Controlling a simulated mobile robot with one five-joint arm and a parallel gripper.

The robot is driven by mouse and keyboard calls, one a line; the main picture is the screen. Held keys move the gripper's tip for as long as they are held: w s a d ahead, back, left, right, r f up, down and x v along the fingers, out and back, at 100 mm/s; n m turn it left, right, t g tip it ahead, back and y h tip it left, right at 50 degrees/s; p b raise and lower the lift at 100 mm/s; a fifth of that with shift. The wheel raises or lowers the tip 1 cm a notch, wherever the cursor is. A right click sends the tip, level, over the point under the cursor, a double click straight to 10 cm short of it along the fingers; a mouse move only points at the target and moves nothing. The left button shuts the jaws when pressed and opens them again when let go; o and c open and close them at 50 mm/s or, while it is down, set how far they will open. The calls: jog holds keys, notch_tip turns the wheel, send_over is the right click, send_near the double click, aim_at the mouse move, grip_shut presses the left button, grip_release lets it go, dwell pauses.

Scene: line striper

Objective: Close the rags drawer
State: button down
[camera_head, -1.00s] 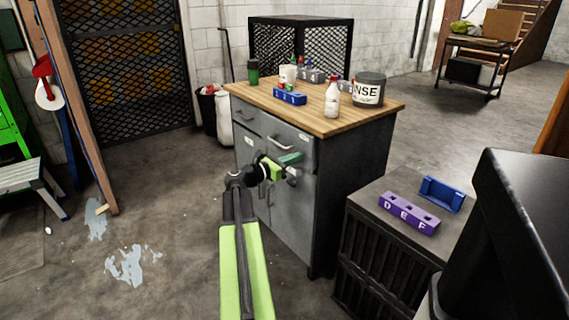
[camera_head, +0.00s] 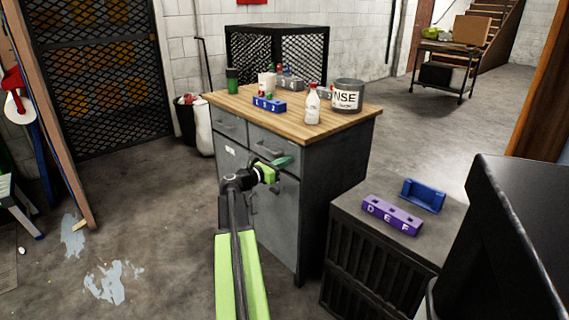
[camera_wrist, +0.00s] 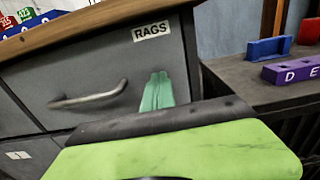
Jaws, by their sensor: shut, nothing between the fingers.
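The rags drawer (camera_wrist: 110,75) is the top right drawer of the grey cabinet (camera_head: 340,190). It has a bar handle (camera_wrist: 88,95) and a white RAGS label (camera_wrist: 152,32). Its front (camera_head: 285,148) looks flush or nearly flush below the wooden top; I cannot tell whether a small gap is left. My gripper (camera_head: 285,161) is shut and empty. Its teal fingertips (camera_wrist: 158,88) point at the drawer front, right of the handle and below the label. They are at or very close to the front; I cannot tell whether they touch. My gripper hides the drawer's lower right part.
On the wooden top (camera_head: 240,99) stand a white bottle (camera_head: 312,105), a large tin (camera_head: 347,95) and a blue block (camera_head: 269,104). A dark crate (camera_head: 365,255) at right carries a purple DEF block (camera_head: 392,215) and a blue holder (camera_head: 423,195). Floor at left is mostly clear.

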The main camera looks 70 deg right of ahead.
jog(key=shift+s+d, duration=0.15)
jog(key=shift+s, duration=0.25)
jog(key=v, duration=1.4)
jog(key=shift+w, duration=0.45)
